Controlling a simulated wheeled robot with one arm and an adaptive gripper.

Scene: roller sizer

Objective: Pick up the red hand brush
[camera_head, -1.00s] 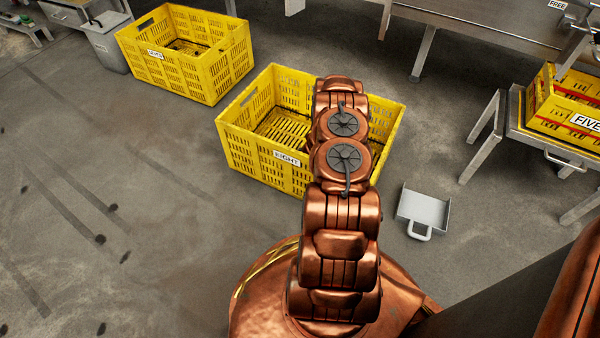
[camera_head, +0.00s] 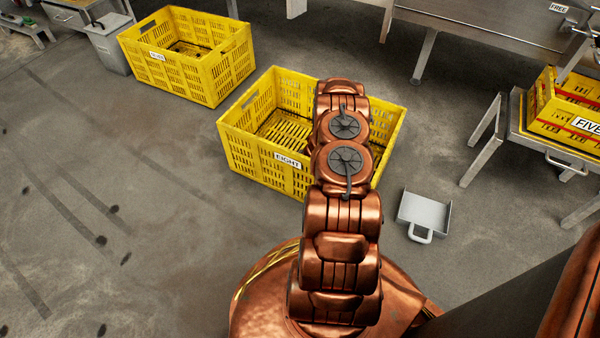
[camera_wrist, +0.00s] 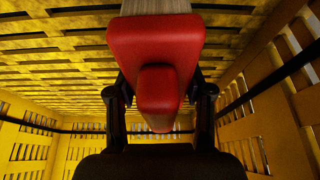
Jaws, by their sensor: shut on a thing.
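The red hand brush (camera_wrist: 158,45) fills the upper middle of the wrist view, with its pale bristles at the top edge. My gripper (camera_wrist: 160,92) has its black fingers on both sides of the brush's red handle and is shut on it. Yellow slatted walls and a slatted floor surround them, so the brush is inside a yellow crate. In the head view my copper arm reaches into the yellow crate labelled EIGHT (camera_head: 262,170). The arm hides my gripper and the brush there.
Another yellow crate (camera_head: 205,85) stands at the upper left, beside a grey bin (camera_head: 108,48). A grey dustpan (camera_head: 425,212) lies on the floor right of the arm. A crate labelled FIVE (camera_head: 560,118) sits on a metal stand at the right. The left floor is clear.

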